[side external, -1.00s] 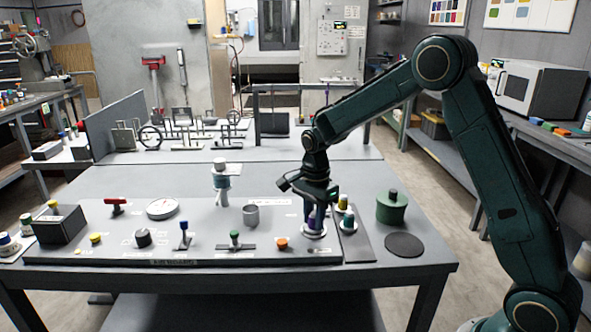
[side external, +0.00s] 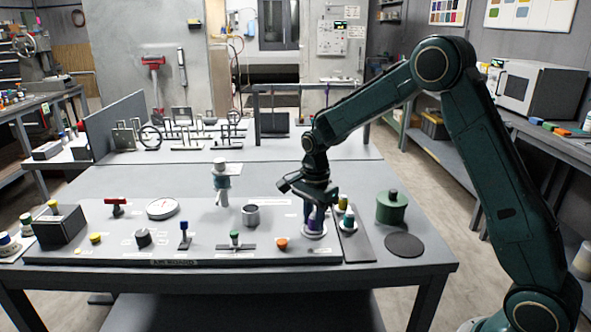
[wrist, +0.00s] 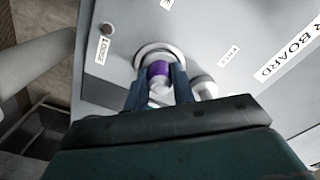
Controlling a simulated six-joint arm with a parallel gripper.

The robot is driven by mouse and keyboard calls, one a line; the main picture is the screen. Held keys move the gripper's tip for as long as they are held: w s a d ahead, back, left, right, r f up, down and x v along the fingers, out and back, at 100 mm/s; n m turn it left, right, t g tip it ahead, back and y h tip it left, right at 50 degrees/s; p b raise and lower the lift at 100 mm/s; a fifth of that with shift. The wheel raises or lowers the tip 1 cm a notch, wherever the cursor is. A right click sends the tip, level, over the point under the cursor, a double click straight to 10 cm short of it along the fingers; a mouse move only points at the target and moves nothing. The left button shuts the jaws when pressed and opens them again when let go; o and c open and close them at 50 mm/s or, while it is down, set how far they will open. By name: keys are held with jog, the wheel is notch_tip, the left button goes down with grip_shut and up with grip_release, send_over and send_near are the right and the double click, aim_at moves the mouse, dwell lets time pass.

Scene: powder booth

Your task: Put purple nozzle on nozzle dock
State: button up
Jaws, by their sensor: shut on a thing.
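The purple nozzle (side external: 314,217) is between my gripper's fingers at the right end of the grey board. In the wrist view, its purple band (wrist: 158,69) shows between the two fingers, with a pale end towards the camera. My gripper (side external: 313,213) points down and is shut on it. A round white seat (side external: 314,235), apparently the nozzle dock, lies directly below. Its ring (wrist: 143,53) surrounds the nozzle's far end in the wrist view. The nozzle looks upright and in or just over the seat; I cannot tell whether it is fully seated.
Yellow-topped (side external: 343,202) and green-topped (side external: 348,219) nozzles stand close on the right, on a dark plate (side external: 355,246). A grey cup (side external: 251,215) and an orange knob (side external: 282,243) are to the left. A green canister (side external: 391,208) and black disc (side external: 404,245) lie farther right.

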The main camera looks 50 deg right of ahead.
jog(key=o, duration=1.1)
jog(key=shift+c, duration=0.2)
jog(key=shift+o, duration=0.2)
jog(key=o, duration=0.4)
jog(key=shift+o, duration=0.2)
jog(key=shift+r, duration=0.1)
jog(key=shift+r, duration=3.85)
jog(key=shift+r, duration=0.1)
